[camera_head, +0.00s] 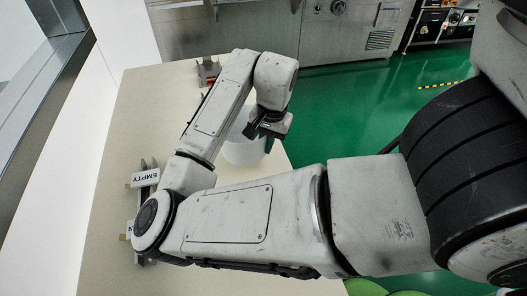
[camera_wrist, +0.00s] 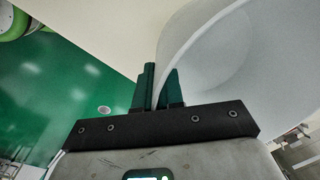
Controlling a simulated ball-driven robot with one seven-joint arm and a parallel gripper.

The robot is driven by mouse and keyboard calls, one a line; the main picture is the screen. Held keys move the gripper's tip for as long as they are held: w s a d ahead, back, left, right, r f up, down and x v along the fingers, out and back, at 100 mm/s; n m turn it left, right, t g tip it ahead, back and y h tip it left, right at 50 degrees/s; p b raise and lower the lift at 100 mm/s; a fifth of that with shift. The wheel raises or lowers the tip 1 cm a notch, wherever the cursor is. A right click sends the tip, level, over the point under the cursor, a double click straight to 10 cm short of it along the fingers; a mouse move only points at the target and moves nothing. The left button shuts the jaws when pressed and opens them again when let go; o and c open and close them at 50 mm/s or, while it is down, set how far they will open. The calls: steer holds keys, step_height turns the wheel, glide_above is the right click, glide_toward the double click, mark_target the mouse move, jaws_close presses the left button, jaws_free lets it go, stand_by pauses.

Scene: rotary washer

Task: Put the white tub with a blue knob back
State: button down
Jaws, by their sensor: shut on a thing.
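The white tub (camera_head: 242,152) is over the right edge side of the beige table in the head view, partly behind my arm. My gripper (camera_head: 266,130) is at its right rim. In the wrist view, the dark green fingers of my gripper (camera_wrist: 160,88) are shut on the thin wall of the tub (camera_wrist: 215,60), one finger on each side. The tub looks open and hollow inside. No blue knob shows in either view. I cannot tell whether the tub rests on the table or hangs just above it.
The beige table (camera_head: 110,235) has a grey holder with an "EMPTY" label (camera_head: 145,178) at the left. A small grey and red fixture (camera_head: 207,70) stands at the far end. Green floor (camera_head: 360,110) lies to the right; a steel machine (camera_head: 350,40) stands behind.

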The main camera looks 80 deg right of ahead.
steer(key=f, duration=0.1)
steer(key=w+f, duration=0.1)
steer(key=f, duration=0.1)
steer(key=shift+d+f, duration=0.1)
steer(key=shift+d, duration=0.05)
steer(key=shift+s+f, duration=0.1)
steer(key=shift+f, duration=0.3)
steer(key=shift+f, duration=0.2)
steer(key=c, duration=1.3)
jaws_free()
steer(key=shift+o, duration=0.2)
steer(key=r, duration=0.4)
steer(key=s+r, duration=0.1)
steer(key=r, duration=0.7)
steer(key=shift+s+r, duration=0.15)
steer(key=shift+r, duration=0.05)
